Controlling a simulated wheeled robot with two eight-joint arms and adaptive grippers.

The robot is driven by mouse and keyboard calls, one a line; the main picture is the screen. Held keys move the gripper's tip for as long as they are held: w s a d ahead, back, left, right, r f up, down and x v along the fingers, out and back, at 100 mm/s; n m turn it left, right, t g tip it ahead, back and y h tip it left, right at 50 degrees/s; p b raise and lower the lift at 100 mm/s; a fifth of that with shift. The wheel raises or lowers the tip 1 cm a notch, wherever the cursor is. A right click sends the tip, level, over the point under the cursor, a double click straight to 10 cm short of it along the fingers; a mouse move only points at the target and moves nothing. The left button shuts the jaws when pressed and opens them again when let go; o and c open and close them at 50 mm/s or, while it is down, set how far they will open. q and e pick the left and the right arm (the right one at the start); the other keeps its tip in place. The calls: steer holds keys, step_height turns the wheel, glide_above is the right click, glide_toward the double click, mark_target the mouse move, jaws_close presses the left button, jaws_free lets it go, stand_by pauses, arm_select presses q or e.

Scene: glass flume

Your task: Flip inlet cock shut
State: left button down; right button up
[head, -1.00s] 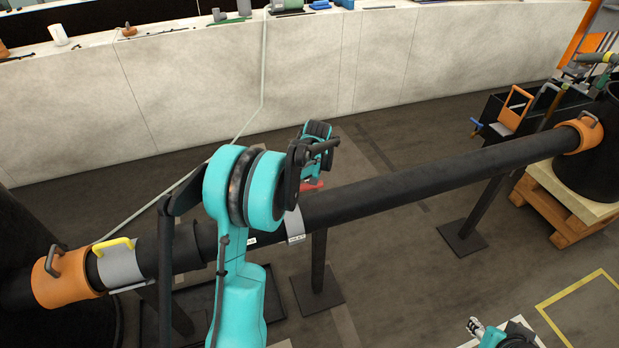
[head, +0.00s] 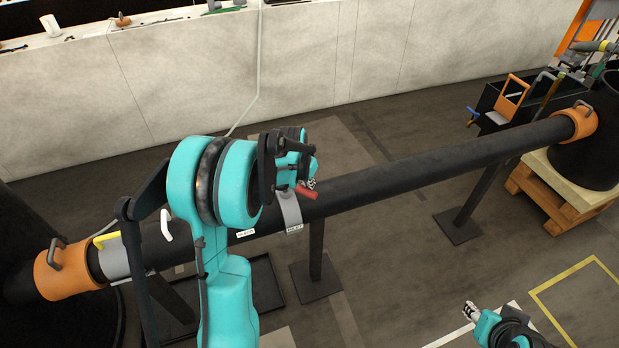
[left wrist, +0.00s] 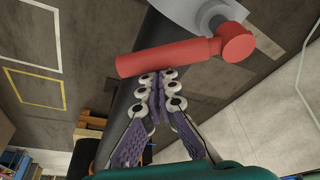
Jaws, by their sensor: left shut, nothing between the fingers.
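The red cock lever (head: 307,193) sits on a grey collar (head: 290,211) around the black pipe, by a small tag that seems to read INLET. In the left wrist view the lever's red bar (left wrist: 170,58) lies crosswise over the pipe, its round hub on the collar. My left gripper (head: 311,183) is shut and empty. In the left wrist view its fingertips (left wrist: 157,80) are close against the side of the bar; I cannot tell whether they touch. My right gripper (head: 470,311) is low at the right, far from the pipe, too small to read.
The black pipe (head: 420,170) runs between orange end collars on floor stands. A yellow handle (head: 105,240) and a white handle (head: 166,224) are at its left part. A black tool bin (head: 500,100) stands at the right. Floor beyond the pipe is mostly clear.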

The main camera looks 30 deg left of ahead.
mark_target(302, 191)
arm_select(q)
steer(key=s+m, duration=0.2)
steer(key=shift+m+h, duration=0.4)
steer(key=shift+s+a+m+h, duration=0.1)
steer(key=shift+s+m+h, duration=0.3)
steer(key=shift+s+m, duration=0.65)
steer(key=shift+s+a, duration=0.3)
steer(key=shift+s, duration=0.4)
steer(key=shift+s+f+g, duration=0.1)
steer(key=shift+g, duration=0.2)
